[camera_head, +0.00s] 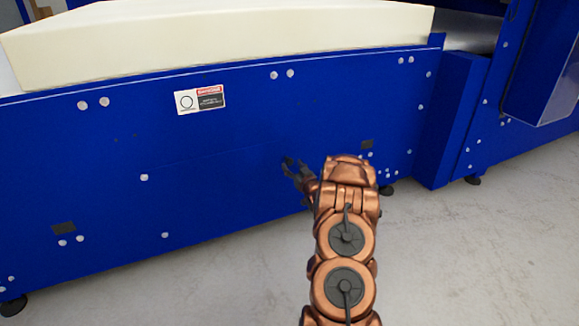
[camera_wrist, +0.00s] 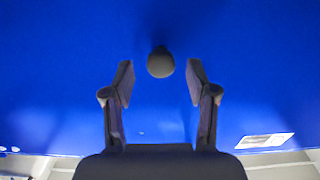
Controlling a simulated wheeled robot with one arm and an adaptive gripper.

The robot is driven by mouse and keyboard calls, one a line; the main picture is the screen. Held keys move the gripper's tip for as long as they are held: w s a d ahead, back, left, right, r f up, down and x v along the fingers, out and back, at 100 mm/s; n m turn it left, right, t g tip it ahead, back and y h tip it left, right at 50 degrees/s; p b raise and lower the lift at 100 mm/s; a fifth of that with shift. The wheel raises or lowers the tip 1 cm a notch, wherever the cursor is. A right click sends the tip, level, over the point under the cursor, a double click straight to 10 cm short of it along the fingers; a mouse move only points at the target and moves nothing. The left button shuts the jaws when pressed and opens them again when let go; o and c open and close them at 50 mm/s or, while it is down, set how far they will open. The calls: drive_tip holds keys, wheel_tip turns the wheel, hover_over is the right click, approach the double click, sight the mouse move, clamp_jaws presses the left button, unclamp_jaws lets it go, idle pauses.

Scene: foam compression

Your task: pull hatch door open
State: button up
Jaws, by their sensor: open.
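The blue machine side panel (camera_head: 220,150) fills the middle of the head view. No clear hatch outline shows, only a faint line across the panel. A dark round knob (camera_wrist: 160,63) stands out on the blue surface in the wrist view. My gripper (camera_head: 291,164) is in front of the panel in the head view, where the knob is hidden or too small to tell. In the wrist view my gripper (camera_wrist: 161,80) is open, one finger on each side of the knob, with visible gaps on both sides. Its depth relative to the knob is unclear.
A cream foam block (camera_head: 230,40) lies on top of the machine. A warning label (camera_head: 201,99) is on the panel, upper left of my gripper. A blue post (camera_head: 452,120) juts out at the right. The grey floor (camera_head: 480,250) in front is clear.

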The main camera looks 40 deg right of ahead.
sight(290, 163)
drive_tip(key=shift+b+x, duration=0.5)
drive_tip(key=shift+x, duration=1.25)
drive_tip(key=shift+c, duration=0.2)
clamp_jaws()
